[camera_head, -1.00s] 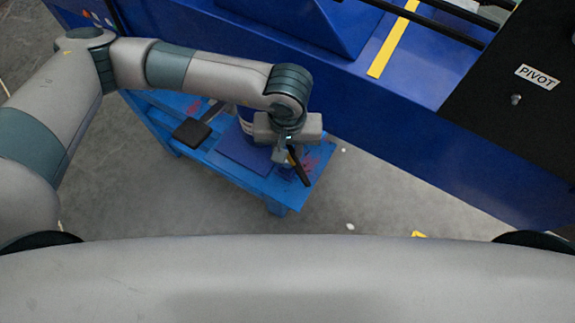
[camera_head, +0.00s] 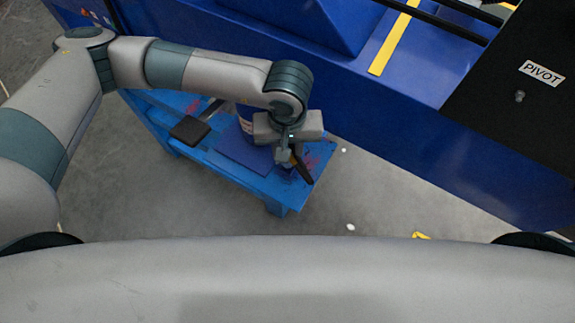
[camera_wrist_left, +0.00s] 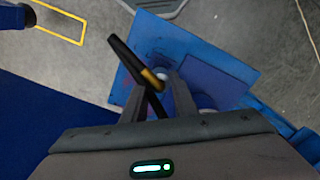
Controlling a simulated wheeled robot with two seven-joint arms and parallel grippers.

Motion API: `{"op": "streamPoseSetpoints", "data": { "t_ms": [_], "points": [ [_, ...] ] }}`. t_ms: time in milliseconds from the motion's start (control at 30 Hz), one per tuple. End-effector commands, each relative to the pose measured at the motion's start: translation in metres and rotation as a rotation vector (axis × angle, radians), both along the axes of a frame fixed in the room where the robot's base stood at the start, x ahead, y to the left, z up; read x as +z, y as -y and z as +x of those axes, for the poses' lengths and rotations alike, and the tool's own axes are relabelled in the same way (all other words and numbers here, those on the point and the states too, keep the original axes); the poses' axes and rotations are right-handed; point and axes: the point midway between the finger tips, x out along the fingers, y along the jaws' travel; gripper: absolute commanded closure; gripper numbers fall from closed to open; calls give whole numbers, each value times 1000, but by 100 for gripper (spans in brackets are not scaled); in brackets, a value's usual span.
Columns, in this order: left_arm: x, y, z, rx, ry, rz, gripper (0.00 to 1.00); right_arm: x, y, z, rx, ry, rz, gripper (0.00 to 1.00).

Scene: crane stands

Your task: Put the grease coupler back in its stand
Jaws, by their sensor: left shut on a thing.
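The grease coupler, a black rod with a brass-coloured part, is held by my left gripper (camera_head: 290,155) above the right end of a blue bench. In the left wrist view the coupler (camera_wrist_left: 135,62) slants across between the two fingers of the gripper (camera_wrist_left: 158,100), its brass part near the fingertips. The gripper is shut on it. A small pale round spot on the bench shows just beyond the brass part; I cannot tell whether it belongs to the stand. The stand is not clearly seen. My right gripper is out of view.
The low blue bench (camera_head: 180,150) carries a dark blue plate (camera_head: 243,152), a black flat-headed tool (camera_head: 190,129) and a blue container (camera_head: 244,122) partly behind my wrist. A big blue machine frame (camera_head: 400,130) stands close behind. Grey floor is clear in front.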

Motion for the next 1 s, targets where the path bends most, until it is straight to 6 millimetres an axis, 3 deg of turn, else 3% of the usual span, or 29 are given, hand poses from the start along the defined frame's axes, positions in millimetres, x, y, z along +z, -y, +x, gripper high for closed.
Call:
{"op": "streamPoseSetpoints", "data": {
  "t_ms": [1000],
  "points": [
    [0, 0, 1, 171, 3, 0, 100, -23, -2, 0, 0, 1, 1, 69]
  ]
}}
